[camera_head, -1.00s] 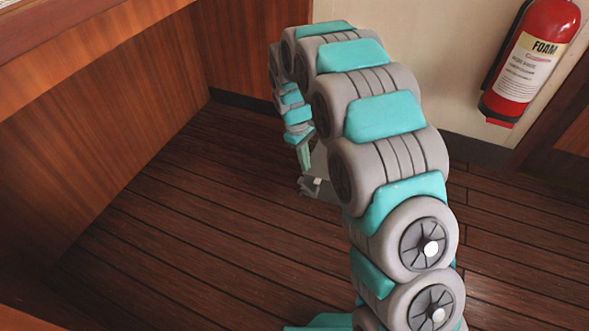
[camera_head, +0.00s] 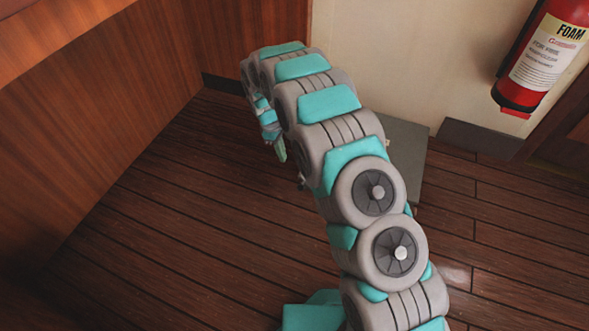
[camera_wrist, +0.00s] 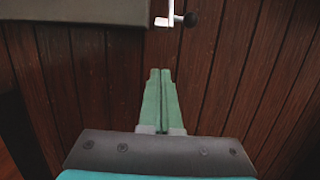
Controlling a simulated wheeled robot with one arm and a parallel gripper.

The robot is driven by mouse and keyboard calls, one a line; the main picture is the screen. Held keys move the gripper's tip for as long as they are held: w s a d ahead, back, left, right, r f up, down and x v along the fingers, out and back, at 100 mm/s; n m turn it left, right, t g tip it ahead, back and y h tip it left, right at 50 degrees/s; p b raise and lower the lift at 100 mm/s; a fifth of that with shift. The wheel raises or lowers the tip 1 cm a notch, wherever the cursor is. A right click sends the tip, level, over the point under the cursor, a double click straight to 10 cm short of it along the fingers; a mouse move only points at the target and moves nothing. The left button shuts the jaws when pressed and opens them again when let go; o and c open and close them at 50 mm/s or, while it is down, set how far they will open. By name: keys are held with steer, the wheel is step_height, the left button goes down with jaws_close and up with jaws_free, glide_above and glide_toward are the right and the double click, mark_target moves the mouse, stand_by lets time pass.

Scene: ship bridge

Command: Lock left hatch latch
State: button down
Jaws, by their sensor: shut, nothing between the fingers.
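My gripper (camera_wrist: 160,73) has its two green fingers pressed together, with nothing between them. In the wrist view, a latch (camera_wrist: 171,18) with a silver crank and a black knob sits at the right end of a grey hatch panel (camera_wrist: 80,11). It lies beyond my fingertips and a little to their right, apart from them. The panel is cut off by the top edge of the view. In the head view, my gripper (camera_head: 279,149) hangs left of my arm, low over the floor. A grey hatch (camera_head: 408,168) shows partly behind my arm. I cannot tell which latch the wrist view shows.
Dark plank floor (camera_head: 160,230) is clear to the left of my arm. A wooden panel wall (camera_head: 90,130) stands at left, and a cream wall (camera_head: 400,50) at the back. A red foam extinguisher (camera_head: 545,55) hangs at the upper right.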

steer(key=shift+f, duration=0.1)
step_height(320, 180, down, 10)
steer(key=d+b, duration=0.2)
steer(key=shift+s+d+r, duration=0.25)
steer(key=shift+d+r, duration=0.15)
steer(key=shift+r, duration=0.2)
steer(key=shift+s+d+r, duration=0.3)
steer(key=shift+d+r, duration=0.05)
steer(key=shift+r, duration=0.2)
steer(key=shift+s+d+r, duration=0.25)
steer(key=shift+d+r, duration=0.15)
steer(key=shift+r, duration=0.2)
